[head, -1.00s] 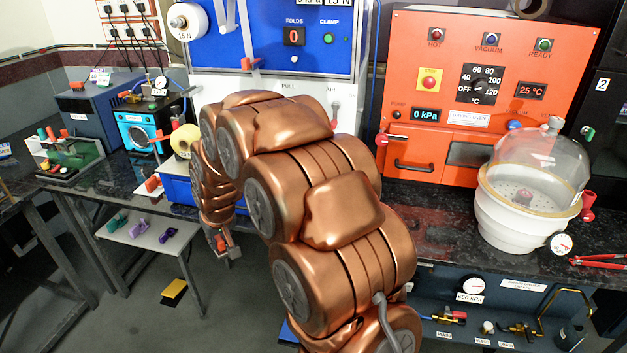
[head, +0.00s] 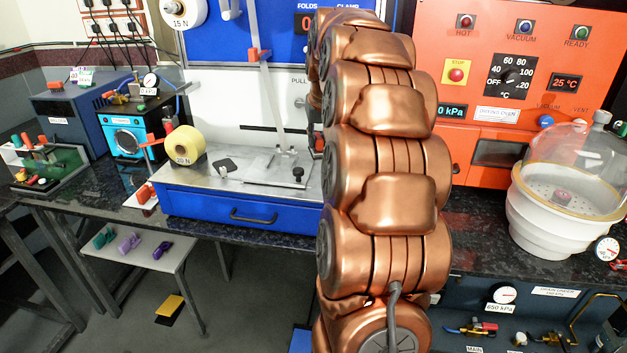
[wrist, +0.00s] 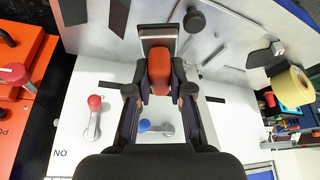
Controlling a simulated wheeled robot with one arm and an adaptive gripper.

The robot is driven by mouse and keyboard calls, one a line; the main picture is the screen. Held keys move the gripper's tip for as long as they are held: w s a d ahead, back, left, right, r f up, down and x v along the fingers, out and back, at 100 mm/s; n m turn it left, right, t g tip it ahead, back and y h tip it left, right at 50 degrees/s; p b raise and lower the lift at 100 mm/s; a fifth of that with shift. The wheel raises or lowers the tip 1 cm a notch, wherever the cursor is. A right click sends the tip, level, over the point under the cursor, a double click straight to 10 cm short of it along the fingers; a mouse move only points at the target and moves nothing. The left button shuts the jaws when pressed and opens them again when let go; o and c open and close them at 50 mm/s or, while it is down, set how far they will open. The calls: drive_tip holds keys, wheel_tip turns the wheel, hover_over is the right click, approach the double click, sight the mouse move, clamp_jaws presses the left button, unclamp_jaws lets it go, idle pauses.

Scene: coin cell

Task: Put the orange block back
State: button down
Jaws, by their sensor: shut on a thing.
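The orange block (wrist: 158,72) is between the two fingers of my gripper (wrist: 160,88) in the wrist view, near the middle top. The fingers are shut on it from both sides. A square grey metal piece with a dark frame (wrist: 158,38) lies just beyond the block; I cannot tell whether they touch. In the head view my copper arm hides the gripper and the block, in front of the blue and white machine (head: 225,80).
The orange oven (head: 480,110) and a glass-domed white pot (head: 550,225) are at right. A low shelf (head: 150,255) with small teal and purple pieces is at lower left.

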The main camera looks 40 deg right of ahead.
sight(321, 150)
drive_tip(key=f, duration=0.2)
drive_tip(key=f+p, duration=0.1)
drive_tip(key=f, duration=0.2)
drive_tip(key=shift+s+d, duration=0.15)
drive_tip(key=shift+s, duration=0.05)
drive_tip(key=shift+f+p, duration=0.35)
drive_tip(key=shift+f, duration=2.05)
drive_tip(key=shift+f, duration=0.2)
drive_tip(key=c, duration=1.1)
unclamp_jaws()
drive_tip(key=shift+o, duration=0.2)
drive_tip(key=shift+r, duration=0.15)
